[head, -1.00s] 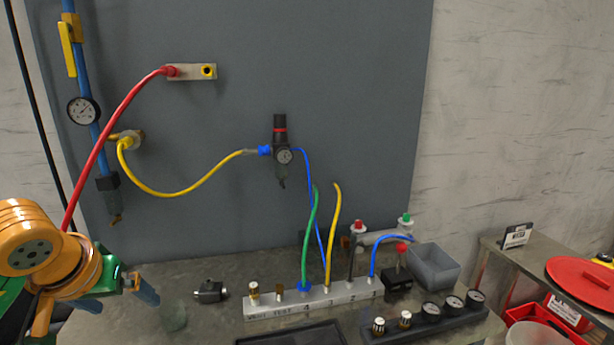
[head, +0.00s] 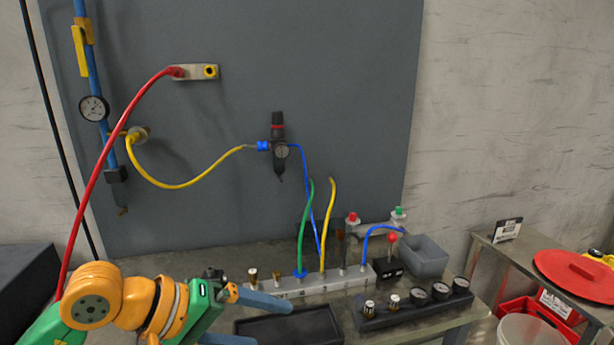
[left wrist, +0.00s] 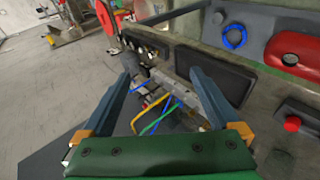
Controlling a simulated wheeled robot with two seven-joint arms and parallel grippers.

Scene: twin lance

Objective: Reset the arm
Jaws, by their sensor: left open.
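My left arm comes in from the lower left of the head view. Its gripper (head: 272,324) is open, with its blue-grey fingers apart, in front of the manifold and over the dark tray area. In the left wrist view the gripper (left wrist: 162,72) shows two spread fingers with nothing held between them. The manifold (head: 330,284) stands on the bench with a green hose (head: 306,230), a yellow hose (head: 327,225) and a blue hose (head: 375,231) rising from it. It also shows beyond the fingers in the left wrist view. My right gripper is in neither view.
A dark tray (head: 318,331) lies at the bench front, beside a gauge block (head: 405,314). A grey bin (head: 428,257) stands at the bench's right. A red hose (head: 92,190) arcs down behind my left arm. A red lid (head: 578,275) lies on the side table.

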